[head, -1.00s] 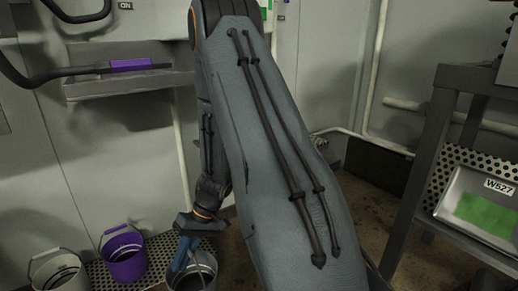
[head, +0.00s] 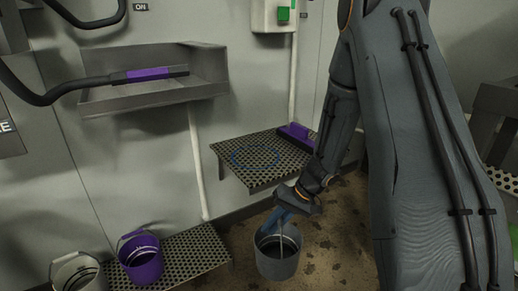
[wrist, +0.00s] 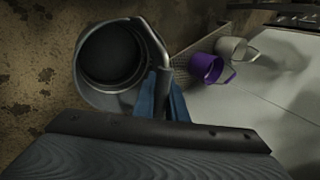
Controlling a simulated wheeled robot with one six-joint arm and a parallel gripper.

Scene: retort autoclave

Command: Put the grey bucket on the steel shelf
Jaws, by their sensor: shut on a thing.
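The grey bucket (head: 278,265) hangs upright from my gripper (head: 283,220), which is shut on its handle. In the head view the bucket shows over the brown floor, right of the low perforated rack. In the wrist view the bucket (wrist: 112,95) is beside the blue fingers of my gripper (wrist: 165,88), its dark inside facing the camera. A perforated steel shelf (head: 255,172) on the wall shows above and behind the bucket, with a blue ring marked on it. My forearm partly hides its right side.
A purple brush (head: 295,133) lies at the back of the shelf. A purple bucket (head: 143,262) and a white bucket (head: 75,275) stand at the low perforated rack (head: 195,252). A wall tray (head: 155,97) with a purple-gripped hose is above. The shelf's ring area is clear.

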